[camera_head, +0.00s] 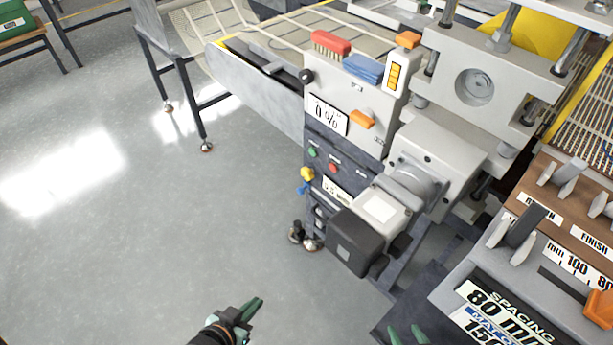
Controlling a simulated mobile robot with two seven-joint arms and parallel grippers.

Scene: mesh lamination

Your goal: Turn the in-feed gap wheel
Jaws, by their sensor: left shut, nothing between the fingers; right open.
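No part is clearly marked as the in-feed gap wheel in the head view. A round grey hub (475,87) sits on the front of the upper roller block (440,52). A small black knob (306,76) is on the left edge of the grey control cabinet (345,90). My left gripper (250,308) is low in the picture, over the floor, shut and empty, away from the machine. My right gripper (406,335) shows only its green fingertips at the bottom edge. They are apart, with nothing seen between them.
A grey motor with a black end box (352,242) juts out from the machine. A brush (330,44) and blue cloth (363,68) lie on the cabinet. A spacing panel (500,305) with orange pointer (598,308) is at lower right.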

